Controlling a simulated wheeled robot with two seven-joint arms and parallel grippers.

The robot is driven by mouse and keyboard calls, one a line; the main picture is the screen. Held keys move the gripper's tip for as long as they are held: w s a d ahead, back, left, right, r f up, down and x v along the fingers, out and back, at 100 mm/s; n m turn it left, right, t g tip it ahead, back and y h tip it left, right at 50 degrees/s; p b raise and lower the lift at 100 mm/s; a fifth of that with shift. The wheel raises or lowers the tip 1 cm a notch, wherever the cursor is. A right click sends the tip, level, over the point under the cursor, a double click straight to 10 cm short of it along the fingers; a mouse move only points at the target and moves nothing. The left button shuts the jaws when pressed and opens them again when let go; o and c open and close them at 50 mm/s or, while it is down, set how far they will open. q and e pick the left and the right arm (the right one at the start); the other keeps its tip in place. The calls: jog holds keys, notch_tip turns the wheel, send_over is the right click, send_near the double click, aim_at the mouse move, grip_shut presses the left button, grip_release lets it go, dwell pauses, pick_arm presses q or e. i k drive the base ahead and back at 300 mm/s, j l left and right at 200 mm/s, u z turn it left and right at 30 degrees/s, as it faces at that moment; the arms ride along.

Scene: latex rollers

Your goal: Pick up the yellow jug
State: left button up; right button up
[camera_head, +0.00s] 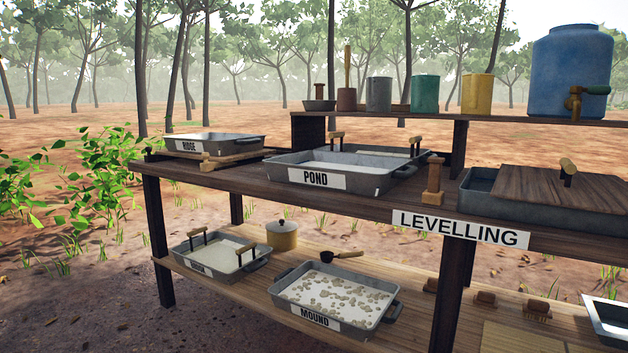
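A yellow jug-like vessel (477,94) stands upright on the raised back shelf, right of a green vessel (424,94) and left of a large blue water container (571,70). No handle can be made out on it. A yellow lidded pot (282,236) with a dark knob stands on the lower shelf. Neither of my grippers is in view.
The raised shelf (400,114) also holds a grey vessel (379,94) and a brown one (346,99). Below it, the wooden table holds the POND tray (318,179), RIDGE tray (190,146) and a lidded basin (480,200). The lower shelf holds the MOUND tray (316,316).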

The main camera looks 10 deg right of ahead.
aim_at(477, 88)
jog(key=z, duration=1.25)
jog(key=u, duration=1.4)
jog(key=z, duration=1.4)
